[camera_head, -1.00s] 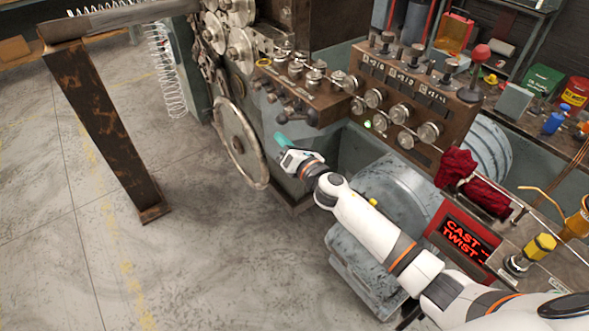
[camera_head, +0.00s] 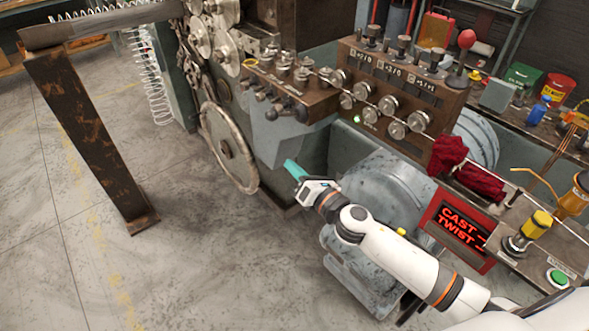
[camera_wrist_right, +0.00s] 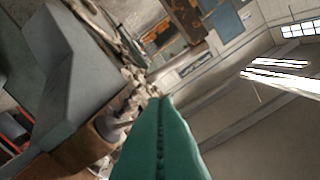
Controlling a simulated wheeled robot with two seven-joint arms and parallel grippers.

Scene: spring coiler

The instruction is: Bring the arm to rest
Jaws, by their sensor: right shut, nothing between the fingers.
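My right arm (camera_head: 400,258) reaches in from the lower right in the head view. Its gripper (camera_head: 293,170) has teal fingers and is in the air in front of the spring coiler's grey body (camera_head: 268,140), to the right of the large handwheel (camera_head: 228,147). The fingers look closed together and hold nothing. In the right wrist view the teal fingers (camera_wrist_right: 160,140) lie side by side, pointing up at the machine and the ceiling. My left gripper is not in view.
The control panel (camera_head: 395,85) with knobs stands behind the gripper. A red "CAST TWIST" display (camera_head: 458,228), a red cloth (camera_head: 468,170), a yellow-topped knob (camera_head: 532,228) and a green button (camera_head: 557,278) sit at right. A rusty post (camera_head: 90,135) stands left on open floor.

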